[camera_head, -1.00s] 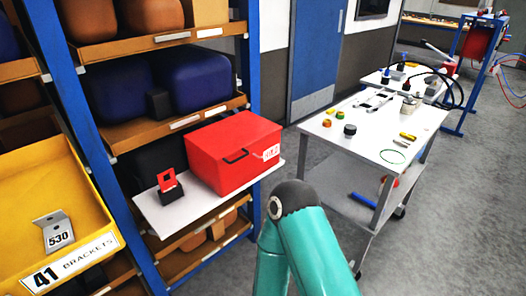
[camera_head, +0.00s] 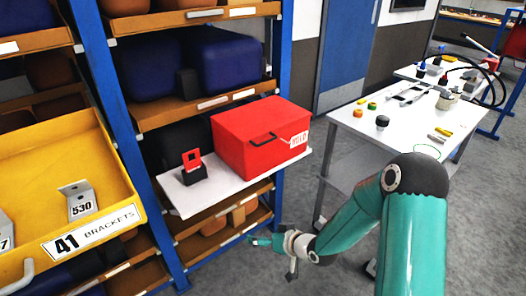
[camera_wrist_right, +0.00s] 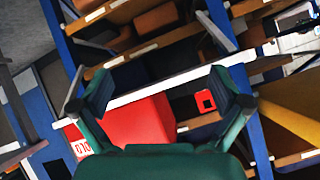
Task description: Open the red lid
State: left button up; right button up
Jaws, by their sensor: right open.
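A red box (camera_head: 250,150) sits on a white shelf board (camera_head: 185,205) in the rack, and it also shows in the right wrist view (camera_wrist_right: 140,125). Its red lid (camera_head: 265,118) looks closed, though no seam can be made out. My right gripper (camera_head: 272,248) is below and in front of the white board, apart from the box. In the right wrist view its two teal fingers (camera_wrist_right: 160,90) are spread with nothing gripped. My left gripper is not in view.
A small red piece on a black block (camera_head: 193,168) stands on the board left of the box. A yellow bracket bin (camera_head: 70,165) is at the left. A white cart (camera_head: 375,140) with small parts stands at the right. Grey floor lies between rack and cart.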

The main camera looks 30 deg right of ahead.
jog(key=w+d+r+n+t+h+b, duration=0.15)
jog(key=d+r+t, duration=0.35)
jog(key=d+r, duration=0.6)
jog(key=n+t+y, duration=0.1)
jog(key=n+t, duration=0.1)
send_near(267, 142)
jog(key=w+p, duration=0.1)
jog(key=w, duration=0.4)
jog(key=w+p, duration=0.1)
jog(key=w, duration=0.4)
jog(key=shift+w+a+f, duration=0.15)
jog(key=shift+w, duration=0.05)
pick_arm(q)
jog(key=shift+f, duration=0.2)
